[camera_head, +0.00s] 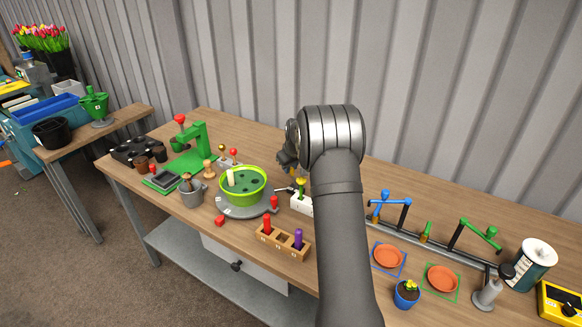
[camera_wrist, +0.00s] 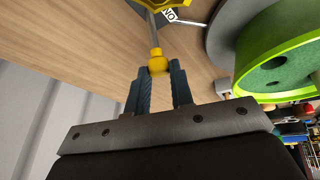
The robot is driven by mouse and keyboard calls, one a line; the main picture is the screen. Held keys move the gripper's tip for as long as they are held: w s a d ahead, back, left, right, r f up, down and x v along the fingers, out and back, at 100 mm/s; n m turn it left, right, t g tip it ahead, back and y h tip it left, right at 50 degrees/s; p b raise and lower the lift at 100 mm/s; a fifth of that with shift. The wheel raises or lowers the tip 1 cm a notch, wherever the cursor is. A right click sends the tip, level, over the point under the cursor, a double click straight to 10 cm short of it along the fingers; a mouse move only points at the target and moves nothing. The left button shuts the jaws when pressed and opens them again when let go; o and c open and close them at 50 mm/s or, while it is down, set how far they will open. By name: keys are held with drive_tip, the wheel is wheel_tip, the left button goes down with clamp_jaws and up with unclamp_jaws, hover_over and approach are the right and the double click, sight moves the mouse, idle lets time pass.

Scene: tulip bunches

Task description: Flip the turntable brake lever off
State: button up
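In the wrist view a lever with a yellow ball knob (camera_wrist: 158,64) on a metal rod stands beside the turntable; I take it for the brake lever. A yellow part and a white label (camera_wrist: 170,15) lie at its far end; the letters look inverted. My gripper (camera_wrist: 159,68) has its two fingers apart, with the knob between or just past the tips; I cannot tell whether they touch it. The turntable (camera_head: 245,211) is a grey disc under a lime green bowl (camera_head: 242,190). In the head view my gripper is mostly hidden behind my arm.
A wooden holder (camera_head: 284,242) with red and purple pieces is in front of the turntable. A white block (camera_head: 301,204) stands right of it. A green press (camera_head: 195,145) is to the left. The corrugated wall (camera_head: 250,70) is close behind the bench.

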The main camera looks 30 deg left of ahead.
clamp_jaws()
drive_tip(key=shift+d+y, duration=0.6)
drive_tip(key=shift+y, duration=0.1)
drive_tip(key=o, duration=0.8)
unclamp_jaws()
drive_tip(key=shift+c, duration=0.2)
drive_tip(key=shift+r, duration=0.2)
drive_tip(key=v, duration=1.7)
drive_tip(key=shift+s+d, duration=0.1)
drive_tip(key=shift+s, duration=0.05)
